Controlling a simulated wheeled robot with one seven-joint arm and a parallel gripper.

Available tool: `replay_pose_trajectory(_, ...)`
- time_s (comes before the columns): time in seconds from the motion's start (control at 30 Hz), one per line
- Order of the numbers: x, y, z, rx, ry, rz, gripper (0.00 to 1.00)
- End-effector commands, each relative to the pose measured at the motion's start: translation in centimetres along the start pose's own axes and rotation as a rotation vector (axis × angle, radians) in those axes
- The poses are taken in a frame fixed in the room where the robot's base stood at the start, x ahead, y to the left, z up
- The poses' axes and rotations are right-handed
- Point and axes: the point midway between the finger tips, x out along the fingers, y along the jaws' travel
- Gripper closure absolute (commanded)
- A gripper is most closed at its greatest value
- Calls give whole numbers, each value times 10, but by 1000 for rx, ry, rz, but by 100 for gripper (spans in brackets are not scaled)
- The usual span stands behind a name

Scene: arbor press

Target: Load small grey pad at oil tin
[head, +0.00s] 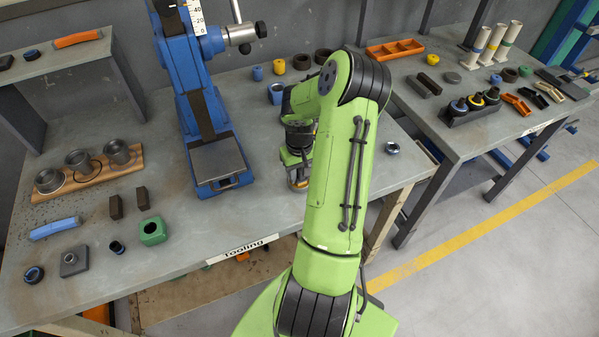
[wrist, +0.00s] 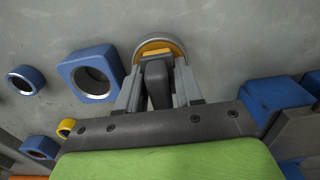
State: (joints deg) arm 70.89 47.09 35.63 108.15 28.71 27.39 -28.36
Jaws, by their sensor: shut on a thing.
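My gripper (wrist: 158,95) is shut on a narrow dark grey piece (wrist: 155,82), which stands between the two fingers and looks like the small grey pad. Just beyond the fingertips in the wrist view is a round, grey-rimmed tin with orange-yellow inside (wrist: 176,46), which I take for the oil tin. The piece overlaps the tin's opening in this view; I cannot tell whether it touches the inside. In the head view my gripper (head: 298,182) is low over the bench, right of the blue press, partly hidden by my green arm.
The blue arbor press (head: 215,158) stands left of my gripper. A metal nut (head: 393,148) lies on the bench to the right. The bench's front edge is close.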

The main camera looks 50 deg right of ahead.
Motion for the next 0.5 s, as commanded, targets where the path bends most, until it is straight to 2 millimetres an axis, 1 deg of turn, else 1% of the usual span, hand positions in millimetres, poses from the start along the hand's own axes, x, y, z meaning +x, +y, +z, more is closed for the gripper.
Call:
replay_pose_trajectory(0.33,1,0,2,0,-5,-2,89)
replay_pose_trajectory(0.5,-14,0,1,0,-5,0,89)
